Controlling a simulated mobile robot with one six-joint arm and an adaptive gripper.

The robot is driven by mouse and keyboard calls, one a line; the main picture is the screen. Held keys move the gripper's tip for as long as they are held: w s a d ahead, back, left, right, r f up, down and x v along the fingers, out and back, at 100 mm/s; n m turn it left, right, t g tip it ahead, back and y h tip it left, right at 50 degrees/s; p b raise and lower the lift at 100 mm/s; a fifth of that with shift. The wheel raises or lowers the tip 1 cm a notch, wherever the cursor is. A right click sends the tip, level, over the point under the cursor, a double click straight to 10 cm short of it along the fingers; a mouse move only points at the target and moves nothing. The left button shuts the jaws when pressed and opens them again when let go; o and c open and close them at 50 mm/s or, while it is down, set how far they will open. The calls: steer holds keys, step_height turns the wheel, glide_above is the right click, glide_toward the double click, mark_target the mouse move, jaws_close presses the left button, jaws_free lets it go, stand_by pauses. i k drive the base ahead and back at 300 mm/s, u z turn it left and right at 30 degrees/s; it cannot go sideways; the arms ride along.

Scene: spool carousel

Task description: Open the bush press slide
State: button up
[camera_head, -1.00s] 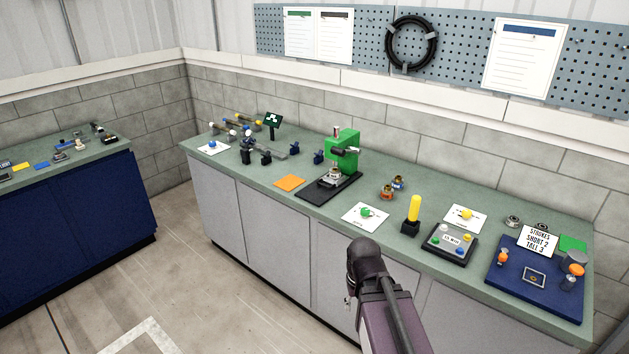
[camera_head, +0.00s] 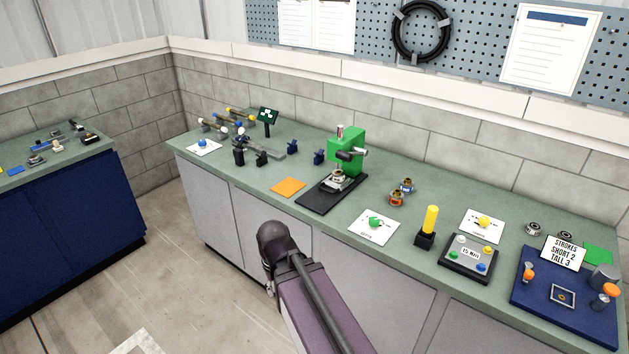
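The bush press is a green column (camera_head: 347,148) on a black base plate (camera_head: 318,200) in the middle of the bench. A metal slide piece with a light block (camera_head: 339,182) sits on the base under the press head. A dark lever with a grey end (camera_head: 358,153) sticks out from the column's right side. The slide's exact position is too small to tell. One of my arm links shows at the bottom centre, in front of the bench and below the press. My gripper is not in view.
An orange square (camera_head: 288,187) lies left of the press. Dark blue blocks (camera_head: 319,157) stand behind it. Right are a white card with a green knob (camera_head: 375,224), a yellow cylinder (camera_head: 430,219), a button box (camera_head: 468,258) and a blue tray (camera_head: 540,306). Floor left of the bench is clear.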

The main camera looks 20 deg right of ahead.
mark_target(338, 187)
steer(key=z, duration=0.05)
steer(key=i, duration=0.9)
steer(key=z, duration=0.3)
